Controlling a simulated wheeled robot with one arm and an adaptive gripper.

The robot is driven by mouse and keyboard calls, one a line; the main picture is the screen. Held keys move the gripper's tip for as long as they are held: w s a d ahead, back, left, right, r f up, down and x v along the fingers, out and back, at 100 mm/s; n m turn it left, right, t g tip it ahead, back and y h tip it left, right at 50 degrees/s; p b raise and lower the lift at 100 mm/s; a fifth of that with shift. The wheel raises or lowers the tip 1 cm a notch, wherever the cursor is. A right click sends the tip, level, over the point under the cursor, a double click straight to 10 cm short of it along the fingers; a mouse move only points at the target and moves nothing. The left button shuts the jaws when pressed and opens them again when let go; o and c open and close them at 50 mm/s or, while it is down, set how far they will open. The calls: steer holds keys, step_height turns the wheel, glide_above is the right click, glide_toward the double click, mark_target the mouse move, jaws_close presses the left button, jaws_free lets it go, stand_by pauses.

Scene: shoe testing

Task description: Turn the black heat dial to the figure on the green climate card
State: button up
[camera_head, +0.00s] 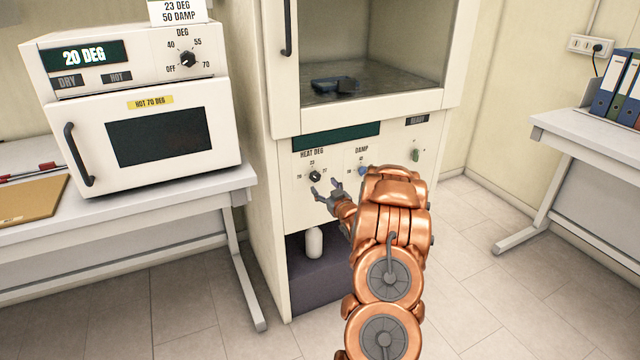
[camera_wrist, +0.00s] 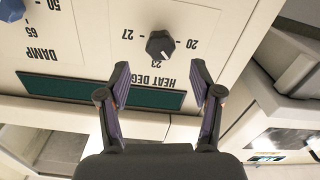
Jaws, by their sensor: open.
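The black heat dial (camera_head: 315,176) is on the cabinet front under "HEAT DEG", with figures 20, 23 and 27 around it. In the wrist view the dial (camera_wrist: 160,44) appears upside down; its white mark points close to 23. A card (camera_head: 178,10) on top of the oven reads "23 DEG 50 DAMP"; its visible part looks white and its top is cut off. My gripper (camera_head: 326,188) is open just in front of the panel, by the dial. In the wrist view its fingertips (camera_wrist: 158,72) are spread below the dial, with nothing between them.
The cabinet display (camera_head: 335,137) is blank. The oven (camera_head: 140,105) at left has its own black dial (camera_head: 187,59). A white bottle (camera_head: 314,242) stands below the panel.

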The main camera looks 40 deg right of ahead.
mark_target(316, 178)
steer(key=shift+v, duration=2.3)
steer(key=shift+b+x, duration=4.8)
steer(key=shift+b, duration=0.85)
steer(key=shift+w+d+r, duration=0.1)
steer(key=shift+w+d, duration=0.05)
steer(key=shift+w, duration=0.35)
steer(key=c, duration=1.1)
